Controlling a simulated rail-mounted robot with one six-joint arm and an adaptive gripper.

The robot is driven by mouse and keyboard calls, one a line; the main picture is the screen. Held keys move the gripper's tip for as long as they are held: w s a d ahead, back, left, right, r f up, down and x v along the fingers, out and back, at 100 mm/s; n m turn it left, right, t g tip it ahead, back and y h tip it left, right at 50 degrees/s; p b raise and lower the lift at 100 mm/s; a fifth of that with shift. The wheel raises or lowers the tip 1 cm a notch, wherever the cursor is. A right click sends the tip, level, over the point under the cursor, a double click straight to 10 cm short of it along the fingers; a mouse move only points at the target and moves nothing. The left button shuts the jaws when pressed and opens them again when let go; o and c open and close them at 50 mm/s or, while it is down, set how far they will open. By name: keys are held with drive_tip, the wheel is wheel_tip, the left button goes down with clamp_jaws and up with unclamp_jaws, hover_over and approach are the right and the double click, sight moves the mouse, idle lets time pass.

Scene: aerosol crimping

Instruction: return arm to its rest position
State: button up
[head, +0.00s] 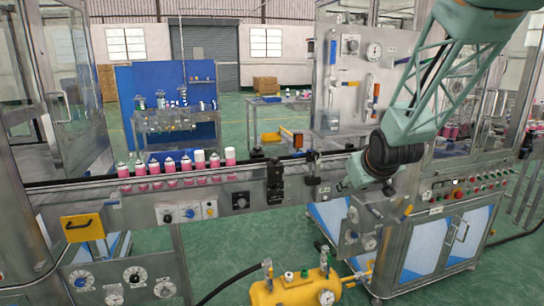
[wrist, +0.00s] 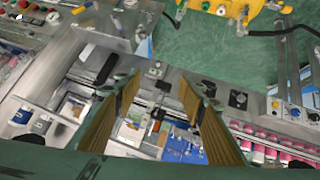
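My gripper (wrist: 158,82) shows in the wrist view with its two brown-padded fingers spread apart. Nothing is held between them. In the head view my arm reaches down from the top right, and the gripper end (head: 354,176) hangs in front of the conveyor near the machine's control panel. In that view the fingers are small and partly hidden by the wrist.
A conveyor (head: 90,180) runs across, carrying a row of pink-and-white cans (head: 171,165) left of my gripper. A yellow tank (head: 296,290) stands on the floor below. The control panel (head: 455,190) is close at right.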

drive_tip(key=s+a+r+m+g, duration=0.1)
drive_tip(key=s+a+r+g, duration=0.1)
drive_tip(key=s, duration=1.6)
drive_tip(key=s+a+r+m+g, duration=0.1)
drive_tip(key=s+r+g, duration=0.1)
drive_tip(key=s, duration=1.6)
drive_tip(key=s+a+r+m+g, duration=0.1)
drive_tip(key=s+r, duration=0.3)
drive_tip(key=s, duration=1.5)
drive_tip(key=shift+a+r+g, duration=0.15)
drive_tip(key=shift+a+g, duration=0.25)
drive_tip(key=shift+a, duration=0.4)
drive_tip(key=shift+w, duration=0.15)
